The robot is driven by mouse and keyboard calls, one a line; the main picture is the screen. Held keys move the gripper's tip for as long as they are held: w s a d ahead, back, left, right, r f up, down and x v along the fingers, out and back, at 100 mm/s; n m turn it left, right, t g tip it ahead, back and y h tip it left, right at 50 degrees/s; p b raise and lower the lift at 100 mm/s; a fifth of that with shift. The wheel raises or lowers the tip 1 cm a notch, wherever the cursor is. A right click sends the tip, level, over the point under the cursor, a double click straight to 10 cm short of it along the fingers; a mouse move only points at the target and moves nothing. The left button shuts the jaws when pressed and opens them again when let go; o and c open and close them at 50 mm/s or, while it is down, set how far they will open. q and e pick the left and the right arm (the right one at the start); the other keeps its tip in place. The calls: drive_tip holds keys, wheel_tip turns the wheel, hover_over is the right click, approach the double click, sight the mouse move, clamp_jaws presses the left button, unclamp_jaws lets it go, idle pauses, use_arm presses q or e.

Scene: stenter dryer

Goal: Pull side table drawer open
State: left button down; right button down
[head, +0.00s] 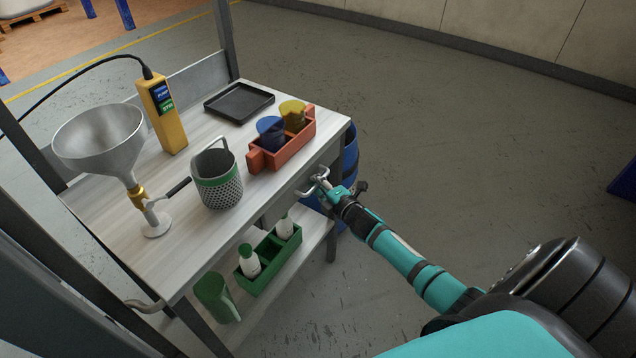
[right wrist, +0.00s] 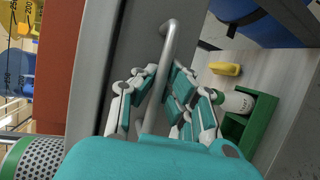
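The side table (head: 110,215) has a light wooden top. A grey curved drawer handle (right wrist: 169,40) stands out from the grey drawer front (right wrist: 98,65) under the top's edge; the handle also shows in the head view (head: 304,192). My right gripper (right wrist: 163,80) has one finger on each side of the handle, with the pads close against the bar, and appears shut on it. It also shows in the head view (head: 321,182) at the table's right side. The drawer looks about flush with the table, though the arm partly hides it. My left gripper is out of view.
On top are a metal funnel (head: 97,140), yellow device (head: 162,115), perforated cup (head: 218,185), black tray (head: 239,102) and red caddy (head: 285,150). A green crate (head: 262,275) and jug (head: 214,296) stand on the lower shelf. A blue drum (head: 350,160) is behind.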

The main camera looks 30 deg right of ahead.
drive_tip(key=shift+s, duration=0.1)
drive_tip(key=s+d+p, duration=0.2)
drive_tip(key=s+d, duration=0.2)
drive_tip(key=s, duration=0.6)
drive_tip(key=s+d+p, duration=0.2)
drive_tip(key=s+d, duration=0.2)
drive_tip(key=s, duration=0.5)
drive_tip(key=shift+s+d, duration=0.15)
drive_tip(key=shift+s, duration=0.25)
drive_tip(key=shift+r, duration=0.1)
drive_tip(key=c, duration=1.4)
unclamp_jaws()
drive_tip(key=s, duration=0.4)
drive_tip(key=s+r, duration=0.1)
drive_tip(key=s, duration=0.3)
drive_tip(key=s+r, duration=0.1)
drive_tip(key=s, duration=0.2)
drive_tip(key=shift+s+r, duration=0.1)
drive_tip(key=shift+s, duration=0.3)
